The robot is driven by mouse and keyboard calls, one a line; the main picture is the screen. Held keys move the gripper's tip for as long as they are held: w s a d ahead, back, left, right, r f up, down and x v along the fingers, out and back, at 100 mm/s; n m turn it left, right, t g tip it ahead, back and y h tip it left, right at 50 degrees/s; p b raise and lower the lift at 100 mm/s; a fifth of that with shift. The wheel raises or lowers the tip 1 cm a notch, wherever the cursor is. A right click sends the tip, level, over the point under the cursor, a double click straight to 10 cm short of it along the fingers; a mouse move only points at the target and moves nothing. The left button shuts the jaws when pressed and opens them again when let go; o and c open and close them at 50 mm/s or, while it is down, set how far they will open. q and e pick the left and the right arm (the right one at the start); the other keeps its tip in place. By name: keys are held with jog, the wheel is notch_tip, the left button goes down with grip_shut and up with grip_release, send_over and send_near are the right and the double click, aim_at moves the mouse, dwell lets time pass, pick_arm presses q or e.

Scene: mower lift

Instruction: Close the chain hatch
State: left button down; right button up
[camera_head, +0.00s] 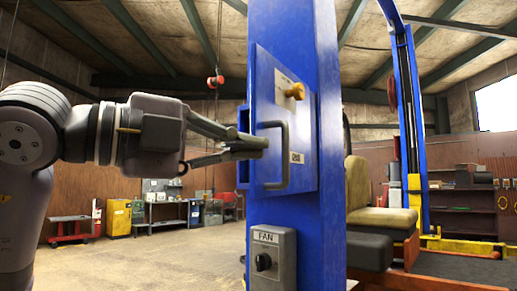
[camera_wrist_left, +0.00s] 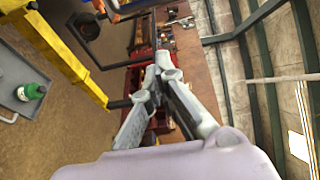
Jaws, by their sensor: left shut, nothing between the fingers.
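The chain hatch (camera_head: 305,135) is a blue panel on the front of a tall blue post in the head view. Contact is unclear. In the left wrist view the fingers (camera_wrist_left: 160,65) converge, with nothing between them. My right gripper is not in view.
A grey FAN switch box (camera_head: 273,258) sits on the post below the hatch. A mower seat (camera_head: 375,190) and a second blue post (camera_head: 411,120) stand to the right. A red hook (camera_head: 215,81) hangs behind. Open floor lies at the left.

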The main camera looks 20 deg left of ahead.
aim_at(284, 147)
pick_arm(q)
jog(key=shift+n+t+y, duration=0.7)
jog(key=shift+n+y, duration=0.1)
jog(key=shift+y, duration=0.1)
jog(key=p+x, duration=0.1)
jog(key=x, duration=0.2)
jog(key=r+p+x, duration=0.1)
jog(key=p+x, duration=0.1)
jog(key=a+p+x, duration=0.1)
jog(key=x, duration=0.2)
jog(key=shift+w+d+r, duration=0.2)
jog(key=shift+w+r, duration=0.2)
jog(key=shift+w, duration=0.1)
jog(key=a, duration=0.2)
jog(key=a+p, duration=0.1)
jog(key=shift+w+a+f+p, duration=0.1)
jog(key=shift+w+a+p, duration=0.1)
jog(key=shift+a+p, duration=0.15)
jog(key=shift+w+a+f, duration=0.1)
jog(key=shift+a, duration=0.1)
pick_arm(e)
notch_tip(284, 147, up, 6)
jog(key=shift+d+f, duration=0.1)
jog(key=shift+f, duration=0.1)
